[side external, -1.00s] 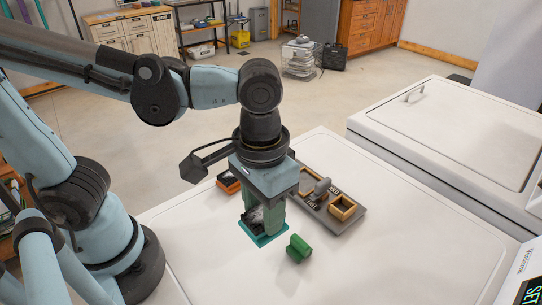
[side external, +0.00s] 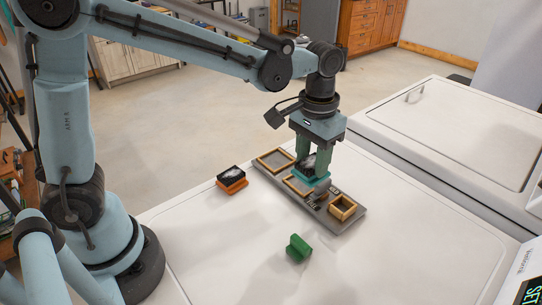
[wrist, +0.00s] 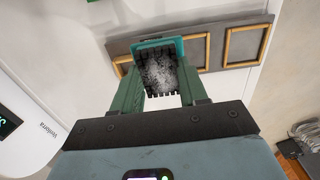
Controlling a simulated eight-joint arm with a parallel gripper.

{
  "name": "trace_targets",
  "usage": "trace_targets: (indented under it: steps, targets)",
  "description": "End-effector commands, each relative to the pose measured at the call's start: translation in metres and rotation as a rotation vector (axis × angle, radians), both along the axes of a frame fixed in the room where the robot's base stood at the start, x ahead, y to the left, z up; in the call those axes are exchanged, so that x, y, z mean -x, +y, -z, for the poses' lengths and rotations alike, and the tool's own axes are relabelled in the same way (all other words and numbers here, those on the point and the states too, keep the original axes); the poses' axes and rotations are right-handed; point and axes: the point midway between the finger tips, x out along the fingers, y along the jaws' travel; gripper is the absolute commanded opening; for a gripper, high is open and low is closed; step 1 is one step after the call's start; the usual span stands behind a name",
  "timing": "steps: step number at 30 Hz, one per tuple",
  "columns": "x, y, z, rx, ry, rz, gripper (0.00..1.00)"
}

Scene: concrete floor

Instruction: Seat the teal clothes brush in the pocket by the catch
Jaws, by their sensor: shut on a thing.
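The teal clothes brush (side external: 316,182) is held between the green fingers of my gripper (side external: 312,164), bristles up and teal back down. In the wrist view, its grey bristles (wrist: 160,75) fill the gap between the fingers, with the teal edge (wrist: 160,43) beyond. The brush is over the grey board (side external: 352,222), near the middle wood-framed pocket (side external: 296,185); I cannot tell whether it touches the board. Two other framed pockets, one at the back left (side external: 274,160) and one at the front right (side external: 343,208), look empty. A small grey part, perhaps the catch (side external: 318,198), is partly hidden beside the brush.
An orange brush with dark bristles (side external: 232,180) stands left of the board. A green block-like thing (side external: 298,248) lies in front on the white surface (side external: 230,245). The white surface around them is clear. A second white top with a handle (side external: 440,130) is at the right.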

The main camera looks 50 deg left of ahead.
Motion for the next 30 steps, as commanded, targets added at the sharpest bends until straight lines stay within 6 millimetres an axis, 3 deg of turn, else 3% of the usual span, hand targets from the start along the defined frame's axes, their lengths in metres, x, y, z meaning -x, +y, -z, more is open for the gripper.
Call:
trace_targets:
  steps: [3,10,14,22,30]
  targets:
    - [-0.016,0.021,0.016,0.000,0.000,-0.005,0.12]
    - [-0.034,0.044,0.034,0.000,0.000,-0.001,0.12]
    - [-0.037,0.048,0.039,0.000,0.000,0.001,0.12]
    - [-0.037,0.047,0.072,0.000,0.000,0.001,0.12]
    - [-0.036,0.047,0.076,0.000,0.000,0.001,0.12]
